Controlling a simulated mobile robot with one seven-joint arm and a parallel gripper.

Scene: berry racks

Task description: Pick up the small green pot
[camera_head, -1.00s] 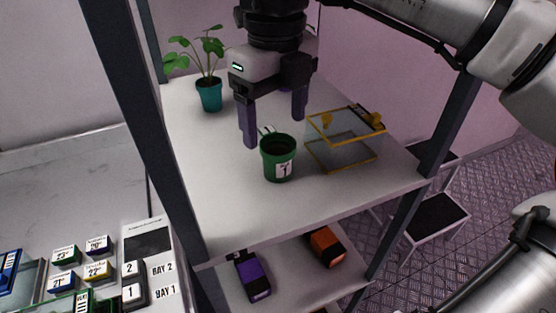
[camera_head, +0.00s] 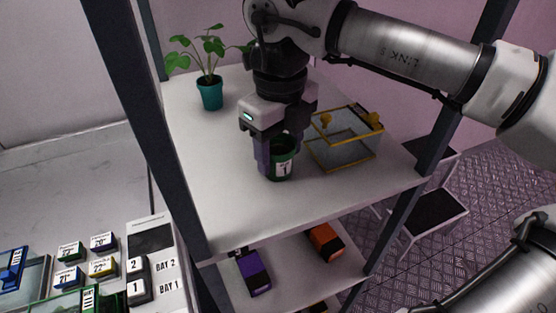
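The small green pot (camera_head: 281,166) stands upright on the upper white shelf. It has a white label with a dark "1", partly visible. My gripper (camera_head: 278,150) points down over it, its fingers low on either side of the pot. The left finger is beside the pot's left wall. The other finger is mostly hidden behind the pot and the gripper body. I cannot tell whether the fingers press on the pot. The pot appears to rest on the shelf.
A clear yellow-edged box (camera_head: 345,145) stands close to the right of the pot. A teal pot with a leafy plant (camera_head: 209,94) stands at the back left. Dark rack posts (camera_head: 165,150) frame the shelf. The shelf's front is clear.

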